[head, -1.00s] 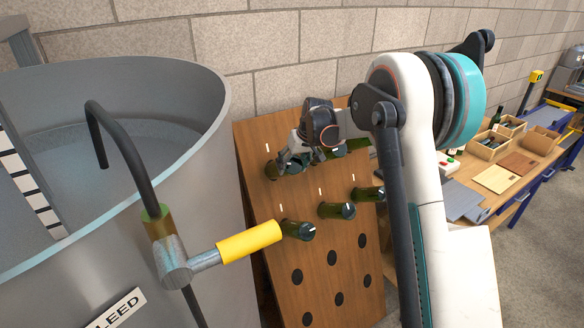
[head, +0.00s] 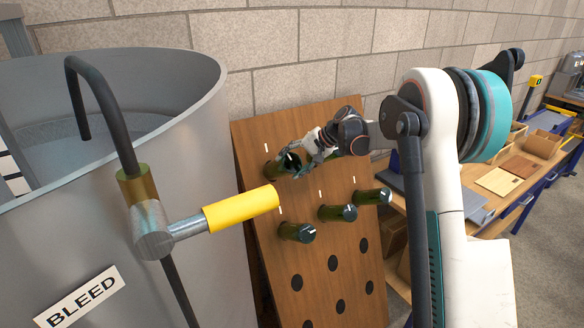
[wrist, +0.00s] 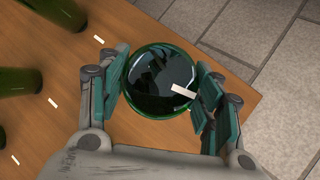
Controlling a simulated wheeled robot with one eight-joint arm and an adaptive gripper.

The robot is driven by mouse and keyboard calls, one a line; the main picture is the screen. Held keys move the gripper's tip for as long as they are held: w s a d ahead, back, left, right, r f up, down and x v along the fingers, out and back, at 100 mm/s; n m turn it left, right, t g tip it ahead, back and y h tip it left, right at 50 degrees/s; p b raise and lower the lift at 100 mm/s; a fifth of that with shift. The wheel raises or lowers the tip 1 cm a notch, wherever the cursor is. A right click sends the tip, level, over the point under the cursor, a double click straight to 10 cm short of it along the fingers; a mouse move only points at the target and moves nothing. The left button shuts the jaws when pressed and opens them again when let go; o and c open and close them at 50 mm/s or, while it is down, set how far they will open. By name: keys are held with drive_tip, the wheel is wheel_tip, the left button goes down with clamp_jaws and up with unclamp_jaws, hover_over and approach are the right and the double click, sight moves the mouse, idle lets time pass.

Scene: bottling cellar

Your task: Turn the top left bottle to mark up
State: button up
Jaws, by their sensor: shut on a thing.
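The top left bottle (head: 274,170) is dark green and sits neck-first in the leaning wooden board (head: 268,208), its base facing out. My gripper (head: 296,161) reaches it from the right with its fingers at the base. In the wrist view, my gripper (wrist: 163,86) has its teal-padded fingers on both sides of the round base (wrist: 150,72), shut on it. A white mark (wrist: 183,90) on the base points right and slightly down. The board's white ticks (wrist: 54,102) slant more steeply down to the right. In the wrist view, this bottle's own tick is hidden.
More green bottles (head: 297,232) stick out of the board below and to the right, above rows of empty dark holes. A steel tank (head: 185,200) with a yellow-handled tap (head: 240,210) stands close on the left. A brick wall is behind; a workbench stands right.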

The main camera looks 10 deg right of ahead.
drive_tip(key=shift+m+t+y+b, duration=0.4)
drive_tip(key=shift+m+y+b, duration=0.15)
drive_tip(key=shift+m, duration=0.55)
drive_tip(key=o, duration=1.1)
drive_tip(key=shift+c, duration=0.2)
drive_tip(key=v, duration=1.2)
drive_tip(key=shift+s+f, duration=0.1)
